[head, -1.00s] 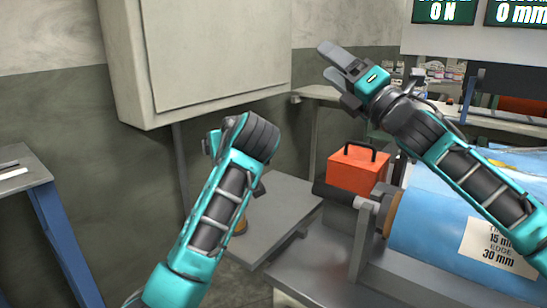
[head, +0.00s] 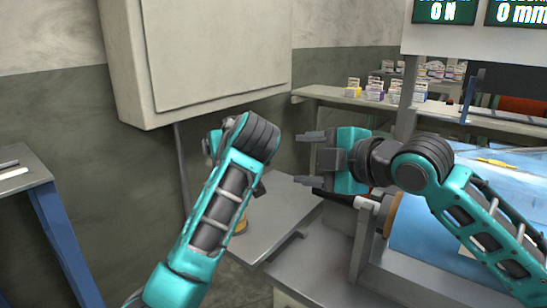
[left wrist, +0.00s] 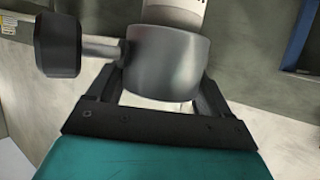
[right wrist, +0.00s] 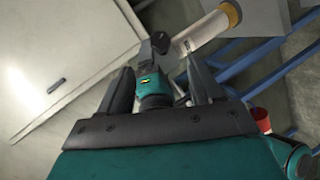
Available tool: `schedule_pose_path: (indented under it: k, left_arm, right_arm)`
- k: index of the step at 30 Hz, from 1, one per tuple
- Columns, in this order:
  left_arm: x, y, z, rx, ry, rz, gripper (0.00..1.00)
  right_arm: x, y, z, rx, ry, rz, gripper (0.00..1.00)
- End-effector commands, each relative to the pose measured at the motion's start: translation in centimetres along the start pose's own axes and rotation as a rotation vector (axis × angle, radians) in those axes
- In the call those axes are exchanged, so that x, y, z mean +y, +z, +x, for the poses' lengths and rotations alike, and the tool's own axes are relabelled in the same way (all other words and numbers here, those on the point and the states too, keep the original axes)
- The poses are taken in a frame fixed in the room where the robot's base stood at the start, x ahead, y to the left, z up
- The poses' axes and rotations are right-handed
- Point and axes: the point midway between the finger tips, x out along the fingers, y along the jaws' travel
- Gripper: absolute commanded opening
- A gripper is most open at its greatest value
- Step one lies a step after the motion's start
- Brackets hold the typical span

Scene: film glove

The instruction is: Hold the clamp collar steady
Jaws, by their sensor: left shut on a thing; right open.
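The grey clamp collar (left wrist: 168,64) fills the middle of the left wrist view, with a dark knob (left wrist: 57,43) on a short stem at its left. My left gripper (left wrist: 164,82) is shut on the collar, one finger at each side. A pale tube (left wrist: 175,12) shows beyond the collar. In the head view my left arm hides the collar and its fingertips. My right gripper (head: 312,160) is open and empty, pointing left toward my left wrist. In the right wrist view the dark knob (right wrist: 160,42) and pale tube (right wrist: 212,27) lie beyond its open fingers.
A blue covered roll (head: 425,225) lies on a grey stand at the right. A wall cabinet (head: 215,50) hangs behind. Small boxes (head: 375,90) stand on a back shelf. A blue-legged table (head: 50,200) is at the left. The displays read 0 N and 0 mm.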

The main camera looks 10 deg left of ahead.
Motion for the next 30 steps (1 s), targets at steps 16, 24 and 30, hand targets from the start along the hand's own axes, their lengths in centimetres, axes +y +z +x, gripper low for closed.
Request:
schedule_pose_path:
  k: [16, 24, 30]
  left_arm:
    - [0.0, 0.0, 0.0, -0.001, 0.0, 0.0, 0.27]
    - [0.0, 0.0, 0.0, -0.001, 0.0, 0.0, 0.27]
    - [0.0, 0.0, 0.0, -0.001, 0.0, 0.0, 0.27]
  right_arm:
    - [0.1, 0.0, 8.8, 0.0, 0.002, -0.002, 0.65]
    - [0.1, 0.0, 10.1, 0.0, 0.002, -0.003, 0.65]
    - [0.1, 0.0, 10.1, -0.001, 0.002, -0.003, 0.65]
